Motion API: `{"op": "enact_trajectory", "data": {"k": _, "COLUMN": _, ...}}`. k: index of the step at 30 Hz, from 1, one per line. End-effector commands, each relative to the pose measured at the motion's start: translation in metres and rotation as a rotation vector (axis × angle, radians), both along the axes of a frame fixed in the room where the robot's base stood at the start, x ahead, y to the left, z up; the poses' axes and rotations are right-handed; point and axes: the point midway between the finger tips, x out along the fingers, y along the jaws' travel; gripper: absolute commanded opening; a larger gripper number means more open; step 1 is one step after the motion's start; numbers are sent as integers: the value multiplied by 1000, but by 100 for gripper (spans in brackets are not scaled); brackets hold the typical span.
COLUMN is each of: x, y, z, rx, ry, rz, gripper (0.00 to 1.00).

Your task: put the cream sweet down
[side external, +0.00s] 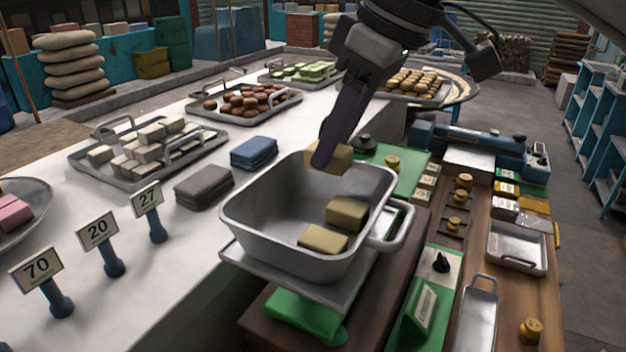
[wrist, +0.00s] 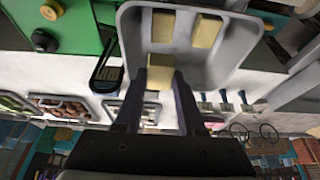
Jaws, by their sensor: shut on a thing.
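My gripper (side external: 322,160) is shut on a cream sweet (side external: 336,157), a pale yellow block, at the far side of a grey metal pan (side external: 250,230). The held sweet also shows between the fingers in the wrist view (wrist: 160,72). I cannot tell whether it touches the pan. Two more cream sweets lie apart inside the pan, one at the right (side external: 347,214) and one nearer the front (side external: 323,240). The pan stands on a scale with a metal plate (side external: 240,254) and a green base (side external: 300,312).
Folded grey cloths (side external: 204,186) and blue cloths (side external: 254,152) lie left of the pan. Number signs (side external: 97,230) stand at the front left. A tray of pale blocks (side external: 150,150) and a tray of brown sweets (side external: 245,103) are behind. Brass weights (side external: 454,224) stand to the right.

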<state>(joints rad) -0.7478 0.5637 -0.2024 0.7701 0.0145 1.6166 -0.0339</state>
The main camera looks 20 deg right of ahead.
Motion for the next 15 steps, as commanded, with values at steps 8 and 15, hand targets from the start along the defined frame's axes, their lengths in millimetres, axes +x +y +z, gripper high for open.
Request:
{"op": "enact_trajectory", "data": {"k": 8, "x": 11, "y": 10, "z": -18, "rx": -1, "ry": 1, "rz": 0, "gripper": 0}}
{"op": "enact_trajectory", "data": {"k": 15, "x": 20, "y": 19, "z": -46, "rx": -2, "ry": 2, "rz": 0, "gripper": 0}}
